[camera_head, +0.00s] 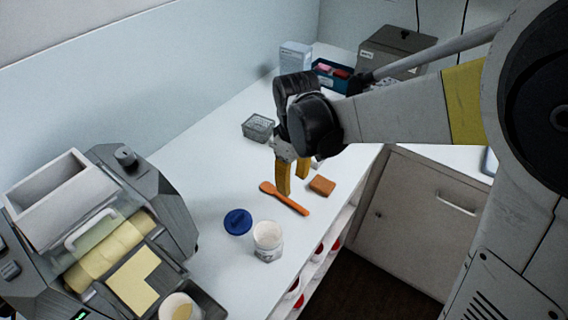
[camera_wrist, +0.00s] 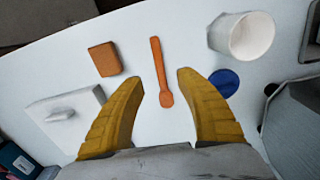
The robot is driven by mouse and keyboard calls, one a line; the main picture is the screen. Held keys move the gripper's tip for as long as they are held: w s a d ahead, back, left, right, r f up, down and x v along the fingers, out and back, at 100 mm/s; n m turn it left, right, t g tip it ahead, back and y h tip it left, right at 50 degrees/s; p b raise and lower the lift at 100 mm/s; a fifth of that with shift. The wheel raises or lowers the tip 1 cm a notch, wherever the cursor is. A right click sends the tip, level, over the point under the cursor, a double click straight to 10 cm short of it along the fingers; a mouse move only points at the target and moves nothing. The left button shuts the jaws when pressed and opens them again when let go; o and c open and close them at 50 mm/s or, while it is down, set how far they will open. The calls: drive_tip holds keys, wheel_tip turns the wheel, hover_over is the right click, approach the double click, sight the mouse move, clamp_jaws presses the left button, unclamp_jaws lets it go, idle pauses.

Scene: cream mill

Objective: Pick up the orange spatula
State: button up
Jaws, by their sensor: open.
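The orange spatula (camera_head: 284,198) lies flat on the white counter. The fingers are apart and nothing is held. The fingers appear to be above the counter and not touching the spatula, though the exact height is hard to tell.
An orange-brown block (camera_head: 322,185) lies beside the spatula. A white tub (camera_head: 268,242) and a blue lid (camera_head: 238,221) stand nearby. A grey machine (camera_head: 120,240) fills the left. A white lidded box (camera_wrist: 66,115) shows in the wrist view.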

sight(294, 203)
drive_tip(key=f+b, duration=0.2)
drive_tip(key=f, duration=0.3)
drive_tip(key=f+b, duration=0.2)
drive_tip(key=f, duration=0.2)
drive_tip(key=shift+d+f, duration=0.2)
drive_tip(key=shift+f, duration=0.2)
drive_tip(key=shift+r, duration=0.1)
clamp_jaws()
